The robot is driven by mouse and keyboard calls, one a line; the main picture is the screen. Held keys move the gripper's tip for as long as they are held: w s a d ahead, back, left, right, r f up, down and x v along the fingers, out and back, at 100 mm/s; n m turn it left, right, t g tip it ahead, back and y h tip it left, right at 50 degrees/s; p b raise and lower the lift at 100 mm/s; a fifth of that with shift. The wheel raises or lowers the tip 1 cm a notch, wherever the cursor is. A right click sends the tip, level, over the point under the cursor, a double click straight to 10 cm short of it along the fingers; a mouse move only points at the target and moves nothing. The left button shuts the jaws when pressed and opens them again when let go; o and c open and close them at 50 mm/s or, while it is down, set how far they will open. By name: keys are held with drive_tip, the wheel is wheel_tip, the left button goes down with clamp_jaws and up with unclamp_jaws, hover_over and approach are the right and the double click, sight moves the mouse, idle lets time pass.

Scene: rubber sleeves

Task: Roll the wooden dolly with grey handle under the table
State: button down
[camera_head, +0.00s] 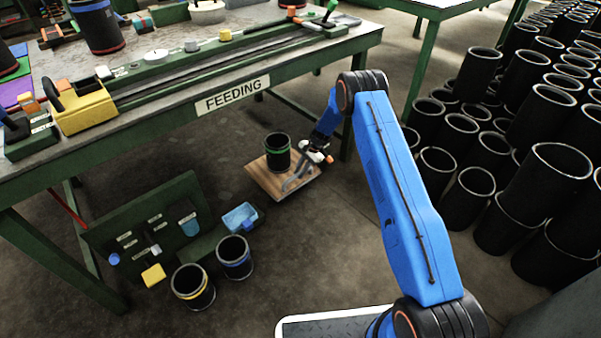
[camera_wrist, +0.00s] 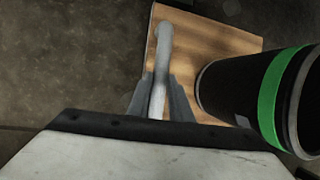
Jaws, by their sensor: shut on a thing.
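The wooden dolly (camera_head: 262,182) is a low square board on the floor at the table's near edge, just below the FEEDING sign. Its grey handle (camera_head: 291,184) stands at its right side. A black sleeve with a green band (camera_head: 277,152) stands upright on the board. My gripper (camera_head: 303,163) is low at the dolly's right side. In the wrist view my gripper (camera_wrist: 161,100) has its two fingers on either side of the grey handle (camera_wrist: 163,45), shut on it. The board (camera_wrist: 215,38) and the green-banded sleeve (camera_wrist: 270,95) show there too. The dolly's wheels are hidden.
The green table (camera_head: 150,125) labelled FEEDING has legs and a low frame. Two black sleeves (camera_head: 193,288) (camera_head: 235,258) stand on the floor beside a green panel (camera_head: 150,225) at lower left. Many black sleeves (camera_head: 470,200) crowd the right. Floor between is clear.

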drive_tip(key=c, duration=1.6)
unclamp_jaws()
drive_tip(key=shift+w+a, duration=0.2)
drive_tip(key=shift+w, duration=0.05)
drive_tip(key=shift+r, duration=0.1)
drive_tip(key=v, duration=1.7)
drive_tip(key=shift+r, duration=0.2)
